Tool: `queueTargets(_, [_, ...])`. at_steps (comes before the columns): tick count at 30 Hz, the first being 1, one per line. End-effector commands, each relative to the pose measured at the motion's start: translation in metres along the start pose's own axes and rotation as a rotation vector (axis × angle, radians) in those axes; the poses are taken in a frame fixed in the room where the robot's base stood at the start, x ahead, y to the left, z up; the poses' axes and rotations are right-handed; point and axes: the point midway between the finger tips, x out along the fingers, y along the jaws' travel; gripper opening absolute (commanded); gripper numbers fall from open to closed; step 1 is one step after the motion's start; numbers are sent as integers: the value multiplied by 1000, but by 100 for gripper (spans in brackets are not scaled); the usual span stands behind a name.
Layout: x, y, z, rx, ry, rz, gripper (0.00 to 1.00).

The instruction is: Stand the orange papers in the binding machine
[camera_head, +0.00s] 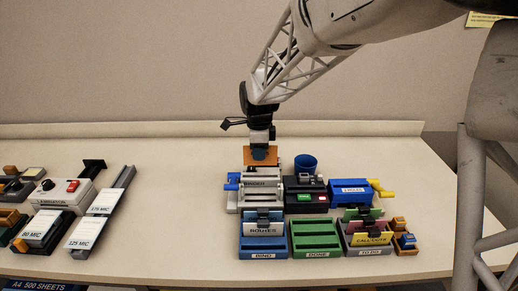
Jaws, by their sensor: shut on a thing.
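My gripper (260,146) points down, shut on the top of the orange papers (260,157). The papers hang upright, with their broad face toward the camera. They are at the back upper edge of the pale grey binding machine (262,187), which has a blue handle (232,182) on its left side. In this one view I cannot tell whether the papers' lower edge is above the machine, in it or behind it. The gripper covers part of the papers' top.
Right of the machine are a black device (306,207), a blue cup (305,163) and a blue box (347,193) with a yellow lever (381,190). In front stand blue (263,253), green (317,248) and grey (368,250) trays. The table's left middle is clear.

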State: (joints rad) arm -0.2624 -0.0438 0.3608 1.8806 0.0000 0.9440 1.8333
Motion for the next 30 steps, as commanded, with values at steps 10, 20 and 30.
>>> queueTargets(10, [20, 0, 0, 0, 0, 1, 0])
queueTargets(20, [38, 0, 0, 0, 0, 1, 0])
queueTargets(30, [57, 0, 0, 0, 0, 1, 0])
